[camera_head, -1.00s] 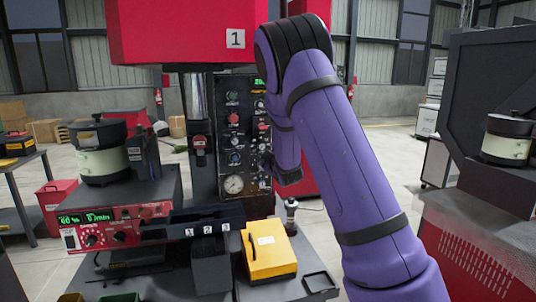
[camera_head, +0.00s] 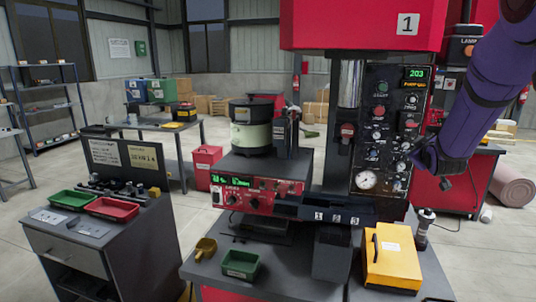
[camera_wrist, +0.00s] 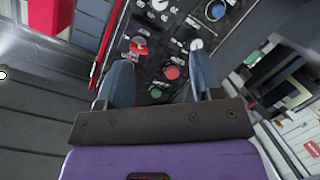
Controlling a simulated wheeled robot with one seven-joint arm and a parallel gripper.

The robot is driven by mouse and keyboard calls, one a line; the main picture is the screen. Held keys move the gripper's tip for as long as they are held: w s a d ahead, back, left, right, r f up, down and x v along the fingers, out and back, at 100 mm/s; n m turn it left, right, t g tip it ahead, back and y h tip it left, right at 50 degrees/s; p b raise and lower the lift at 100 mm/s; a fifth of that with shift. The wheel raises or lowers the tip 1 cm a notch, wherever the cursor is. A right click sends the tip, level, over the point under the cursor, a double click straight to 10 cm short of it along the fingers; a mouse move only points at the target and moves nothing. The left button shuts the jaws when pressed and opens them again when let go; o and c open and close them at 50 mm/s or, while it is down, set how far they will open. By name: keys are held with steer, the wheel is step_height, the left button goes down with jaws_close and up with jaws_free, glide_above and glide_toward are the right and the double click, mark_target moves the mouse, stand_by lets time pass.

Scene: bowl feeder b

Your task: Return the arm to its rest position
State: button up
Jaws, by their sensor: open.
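My gripper (camera_wrist: 163,88) shows in the wrist view with its two blue-grey fingers apart and nothing between them. The control panel (camera_wrist: 178,60) with red, green and white knobs lies beyond the fingertips. In the head view my purple arm comes in from the upper right and ends in front of the right edge of the control panel (camera_head: 384,128). The fingers are hard to make out there. I cannot tell whether they touch the panel.
The bowl feeder (camera_head: 251,127) stands on a red control box (camera_head: 254,194). A yellow case (camera_head: 393,257) and a green bin (camera_head: 240,264) sit on the bench. A side table (camera_head: 85,240) with green and red trays is at left. Open floor lies between them.

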steer(key=s+a+r+m+g+y, duration=0.1)
steer(key=s+a+r+g, duration=0.15)
steer(key=s, duration=0.45)
steer(key=s+a+r+m+g+y, duration=0.1)
steer(key=s+a+r, duration=0.25)
steer(key=s, duration=0.25)
steer(key=s+a+r+m+g+y, duration=0.1)
steer(key=s+a+r+m+g, duration=0.1)
steer(key=s+a, duration=0.35)
steer(key=s+a+g, duration=0.2)
steer(key=s+a, duration=0.1)
steer(key=s, duration=0.9)
steer(key=s+a+f+m+g+y, duration=0.1)
steer(key=s+a+g, duration=0.1)
steer(key=s, duration=1)
steer(key=shift+s+a+f, duration=0.2)
steer(key=shift+a+f, duration=0.05)
steer(key=shift+a, duration=0.2)
